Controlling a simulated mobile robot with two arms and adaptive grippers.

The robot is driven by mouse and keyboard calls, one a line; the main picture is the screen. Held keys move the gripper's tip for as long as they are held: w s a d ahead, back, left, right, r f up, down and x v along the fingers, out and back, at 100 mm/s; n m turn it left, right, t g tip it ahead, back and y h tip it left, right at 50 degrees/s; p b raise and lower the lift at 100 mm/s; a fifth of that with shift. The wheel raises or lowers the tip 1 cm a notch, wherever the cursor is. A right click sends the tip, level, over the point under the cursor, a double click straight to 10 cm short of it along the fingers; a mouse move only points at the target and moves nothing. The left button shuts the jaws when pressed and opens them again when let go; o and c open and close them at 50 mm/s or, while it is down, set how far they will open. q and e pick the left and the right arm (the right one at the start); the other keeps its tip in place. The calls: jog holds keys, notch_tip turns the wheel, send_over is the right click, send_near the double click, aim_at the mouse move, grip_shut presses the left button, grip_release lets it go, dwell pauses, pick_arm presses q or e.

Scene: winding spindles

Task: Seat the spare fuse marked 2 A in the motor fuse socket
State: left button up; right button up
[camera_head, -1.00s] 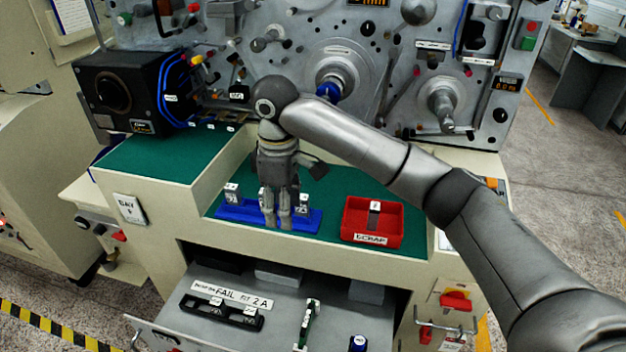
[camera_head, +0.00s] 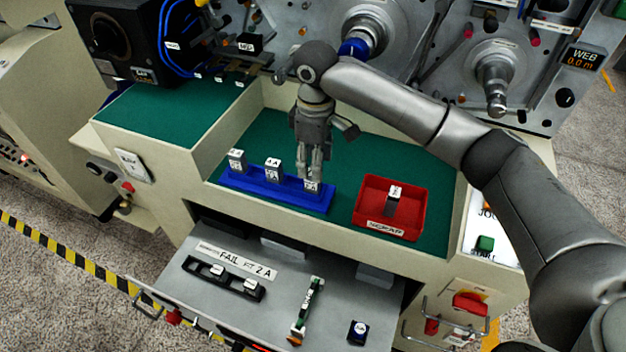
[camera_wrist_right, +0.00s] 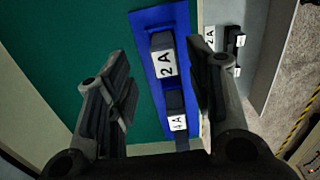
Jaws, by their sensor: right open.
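A blue rack (camera_head: 243,188) on the green bench top holds three dark fuses with white labels. The right-end fuse (camera_head: 312,186) is marked 2 A in the right wrist view (camera_wrist_right: 164,62). The middle fuse (camera_head: 273,169) is marked 4 A; the left-end fuse (camera_head: 237,160) is hard to read. My right gripper (camera_head: 309,176) points down at the right-end fuse. In the right wrist view its open fingers (camera_wrist_right: 160,88) are spread to either side of the 2 A fuse, apart from it. No socket is legibly marked motor. My left gripper is not in view.
A red SCRAP tray (camera_head: 368,186) with a dark fuse (camera_head: 391,202) stands right of the rack. Below, an open grey drawer (camera_head: 275,300) holds a black holder (camera_head: 232,282) with white-marked parts, a green-and-white tool (camera_head: 308,308) and a small dark blue item (camera_head: 358,332).

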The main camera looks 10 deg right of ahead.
aim_at(313, 184)
jog(key=f, duration=0.1)
jog(key=f+p, duration=0.1)
jog(key=f, duration=0.1)
jog(key=shift+s+a+f, duration=0.1)
jog(key=shift+a+f, duration=0.2)
jog(key=shift+f, duration=0.1)
jog(key=shift+f+p, duration=0.3)
jog(key=shift+f, duration=0.2)
jog(key=shift+c, duration=0.9)
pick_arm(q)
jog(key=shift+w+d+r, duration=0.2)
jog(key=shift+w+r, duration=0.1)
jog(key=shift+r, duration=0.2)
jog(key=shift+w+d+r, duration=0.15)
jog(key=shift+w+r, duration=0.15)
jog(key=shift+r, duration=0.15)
pick_arm(e)
grip_shut()
